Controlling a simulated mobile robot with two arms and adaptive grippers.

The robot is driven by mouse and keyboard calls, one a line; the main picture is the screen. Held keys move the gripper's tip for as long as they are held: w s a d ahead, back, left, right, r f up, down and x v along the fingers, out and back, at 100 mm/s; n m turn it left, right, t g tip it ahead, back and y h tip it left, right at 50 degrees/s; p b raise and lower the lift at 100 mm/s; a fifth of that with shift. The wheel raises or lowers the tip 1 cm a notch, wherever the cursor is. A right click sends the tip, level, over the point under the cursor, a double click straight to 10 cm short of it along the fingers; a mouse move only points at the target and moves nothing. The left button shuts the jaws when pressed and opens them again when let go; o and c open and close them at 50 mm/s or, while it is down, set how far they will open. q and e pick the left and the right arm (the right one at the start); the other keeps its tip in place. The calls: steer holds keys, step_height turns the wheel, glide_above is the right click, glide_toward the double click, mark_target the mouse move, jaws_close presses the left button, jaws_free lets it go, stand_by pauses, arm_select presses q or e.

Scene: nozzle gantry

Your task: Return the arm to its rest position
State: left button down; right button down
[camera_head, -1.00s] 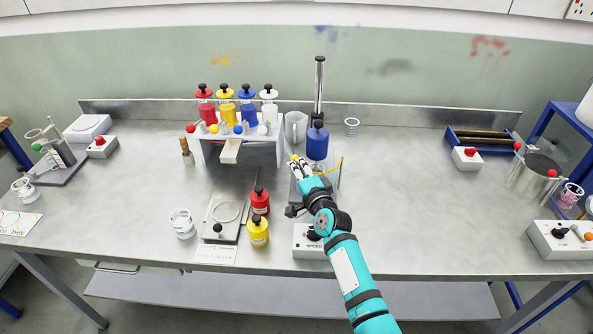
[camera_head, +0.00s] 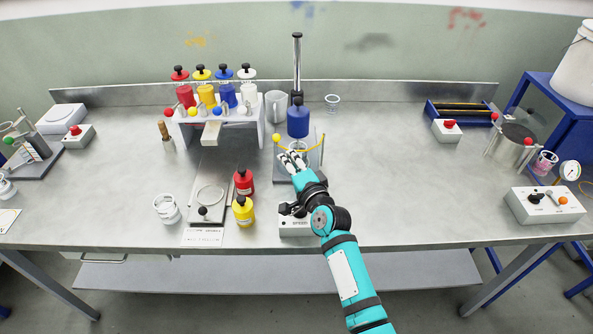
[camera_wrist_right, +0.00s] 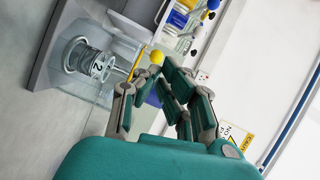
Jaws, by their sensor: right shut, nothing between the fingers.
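My right arm reaches in from the bottom in the head view. Its gripper (camera_head: 291,159) is shut and empty, just in front of the stirrer stand. In the right wrist view the gripper fingers (camera_wrist_right: 170,85) show near a yellow ball knob (camera_wrist_right: 156,57), and a gap between them and the knob cannot be judged there. In the head view the knob (camera_head: 276,138) sits at the left end of a yellow-edged clear guard, a little beyond the fingertips. A blue stirrer head (camera_head: 298,120) stands above. A container marked 2 (camera_wrist_right: 95,66) is behind the guard. My left gripper is out of view.
A red bottle (camera_head: 243,183) and a yellow bottle (camera_head: 243,212) stand left of my arm, beside a scale (camera_head: 211,192). A bottle rack (camera_head: 240,140) stands behind them. A control box (camera_head: 545,206) is at far right.

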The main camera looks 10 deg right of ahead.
steer(key=s+f+n+g, duration=0.1)
steer(key=s, duration=0.2)
steer(key=s+f+n+g, duration=0.1)
steer(key=s+f+n, duration=0.1)
steer(key=s, duration=0.2)
steer(key=s+d+f+n+g, duration=0.1)
steer(key=s, duration=0.3)
steer(key=shift+s+f+n+y, duration=0.2)
steer(key=shift+f+n+y, duration=0.1)
steer(key=shift+y, duration=0.1)
steer(key=s+d+f+n+g+h, duration=0.1)
steer(key=s+d+f+n+g, duration=0.15)
steer(key=s, duration=0.65)
steer(key=s+d+f+n+g+h, duration=0.2)
steer(key=s+d+n+g, duration=0.15)
steer(key=s, duration=0.55)
steer(key=s+d+f+n+g+h, duration=0.15)
steer(key=s+n+g, duration=0.25)
steer(key=s, duration=0.6)
step_height(320, 180, down, 29)
steer(key=s+g, duration=0.2)
steer(key=s+d+f, duration=0.2)
steer(key=s+f, duration=0.5)
steer(key=s, duration=0.1)
steer(key=s+d+f+n+g, duration=0.1)
steer(key=s+f, duration=0.6)
steer(key=s, duration=0.1)
steer(key=shift+d+f+b, duration=0.35)
steer(key=shift+f+b, duration=0.05)
